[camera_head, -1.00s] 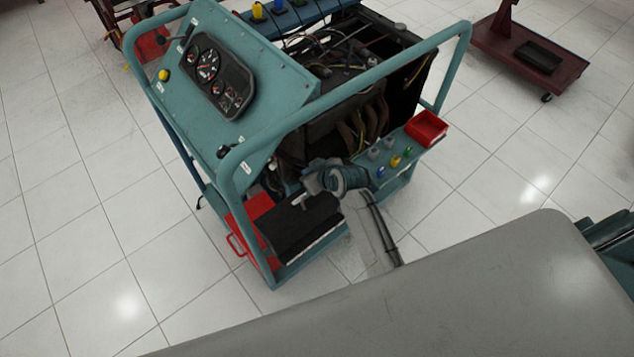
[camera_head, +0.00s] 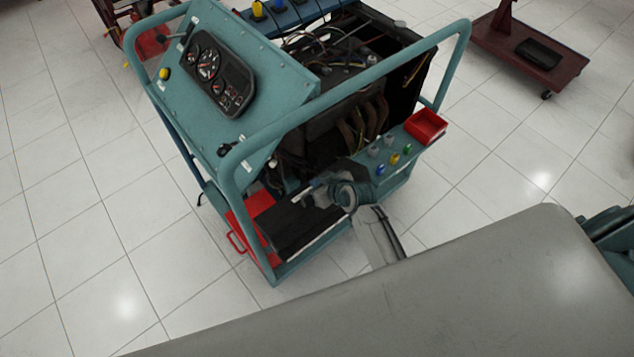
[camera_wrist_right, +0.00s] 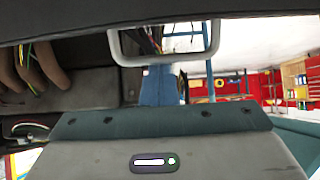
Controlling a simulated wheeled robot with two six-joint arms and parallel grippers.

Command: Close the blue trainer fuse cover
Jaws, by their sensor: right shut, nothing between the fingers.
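The blue trainer (camera_head: 250,110) is a teal-framed engine stand with a gauge panel. A black box-like part (camera_head: 290,222) sits low at its near left corner, beside a red tray. I take it for the fuse box with its cover; the cover's angle is not clear. My right gripper (camera_head: 308,194) is shut and empty, just above the box's upper right edge; whether it touches is unclear. In the right wrist view a dark slab (camera_wrist_right: 150,20) spans the top, with a grey loop (camera_wrist_right: 165,62) below it. My left gripper is not in view.
A red bin (camera_head: 426,126) and several coloured knobs line the trainer's right shelf. The frame's front bar (camera_head: 340,85) runs above the engine. A maroon cart (camera_head: 525,60) stands at the back right. Tiled floor is clear on the left.

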